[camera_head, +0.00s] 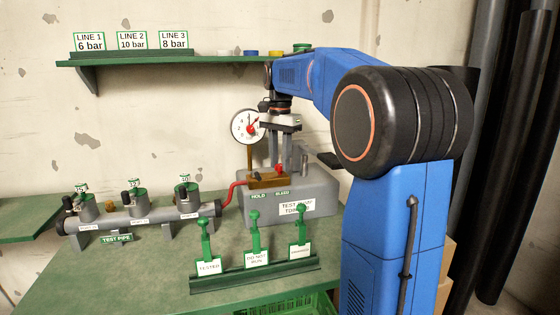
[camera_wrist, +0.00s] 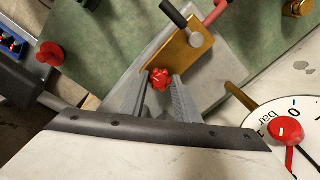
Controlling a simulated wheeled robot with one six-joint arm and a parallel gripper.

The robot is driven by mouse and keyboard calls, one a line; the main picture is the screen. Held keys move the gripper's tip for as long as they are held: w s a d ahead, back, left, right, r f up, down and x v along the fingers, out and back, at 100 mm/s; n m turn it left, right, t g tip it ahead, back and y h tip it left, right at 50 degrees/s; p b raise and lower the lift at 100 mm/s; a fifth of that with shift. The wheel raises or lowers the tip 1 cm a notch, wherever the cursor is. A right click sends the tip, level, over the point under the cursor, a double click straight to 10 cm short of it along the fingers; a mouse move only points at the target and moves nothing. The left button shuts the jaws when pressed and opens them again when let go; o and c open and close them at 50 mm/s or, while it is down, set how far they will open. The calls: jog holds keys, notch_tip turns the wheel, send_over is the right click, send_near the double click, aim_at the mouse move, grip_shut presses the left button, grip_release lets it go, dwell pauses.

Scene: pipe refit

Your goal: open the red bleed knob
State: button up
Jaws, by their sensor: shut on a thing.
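The red bleed knob (camera_wrist: 160,79) sits on the brass block (camera_wrist: 186,47) of the test pump, between the fingertips of my gripper (camera_wrist: 161,90) in the wrist view. My gripper is shut on it. In the head view my gripper (camera_head: 283,170) points down at the brass block (camera_head: 268,180), and its fingers hide the knob there. The grey test pump body (camera_head: 325,190) carries HOLD and BLEED labels in front of the block. The pressure gauge (camera_head: 245,127) stands behind; part of its dial (camera_wrist: 290,115) shows in the wrist view. How far the knob is turned cannot be told.
A red hose (camera_head: 232,190) joins the pump to the grey test pipe (camera_head: 140,216) with several valves. A green rack (camera_head: 255,278) with several tags stands in front of the pump. A shelf (camera_head: 150,57) with line signs hangs above. Bench space at front left is clear.

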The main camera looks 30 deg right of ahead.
aim_at(280, 165)
jog(key=shift+r, duration=0.1)
dwell(0.4)
jog(key=o, duration=0.9)
jog(key=shift+c, duration=0.2)
notch_tip(280, 165, up, 17)
jog(key=shift+r, duration=0.15)
